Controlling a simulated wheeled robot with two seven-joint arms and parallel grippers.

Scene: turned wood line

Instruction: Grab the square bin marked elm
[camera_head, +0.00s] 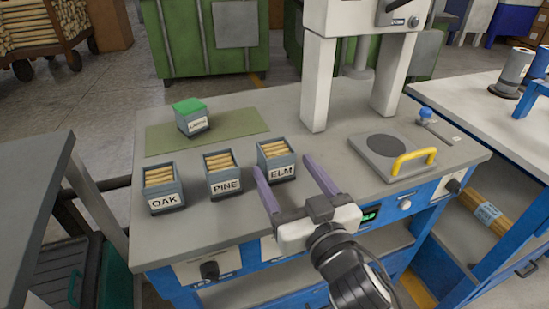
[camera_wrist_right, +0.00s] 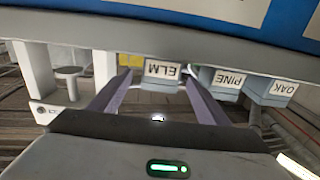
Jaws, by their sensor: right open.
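The square bin marked ELM (camera_head: 281,171) is grey-blue, holds pale wooden sticks and stands upright on the grey worktable. It is the right one of three like bins near the table's front. My right gripper (camera_head: 287,174) is open, with its two purple fingers reaching towards the ELM bin and nothing held. In the right wrist view the ELM bin (camera_wrist_right: 161,73) appears upside down between the fingers (camera_wrist_right: 158,82). I cannot tell whether the fingers touch it. My left gripper is in neither view.
The PINE bin (camera_head: 225,187) stands just left of the ELM bin, and the OAK bin (camera_head: 164,201) further left. A green-topped bin (camera_head: 191,123) sits on a green mat (camera_head: 240,124) behind. A plate with a yellow handle (camera_head: 400,164) and a white machine (camera_head: 318,85) stand right.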

